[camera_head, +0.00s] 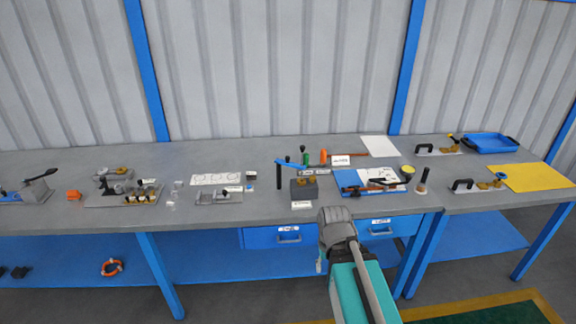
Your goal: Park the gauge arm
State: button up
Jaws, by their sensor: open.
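A blue tray-like mat (345,178) with tools lies right of the block. Fixtures with brass parts (140,196) stand to the left. A blue bin (490,142) and yellow sheet (535,177) are at right. Blue drawers (285,236) hang under the bench near my gripper.

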aim_at(286, 162)
jog(key=k, duration=0.3)
jog(key=u, duration=0.35)
jog(key=i, duration=1.3)
jog(key=z, duration=0.35)
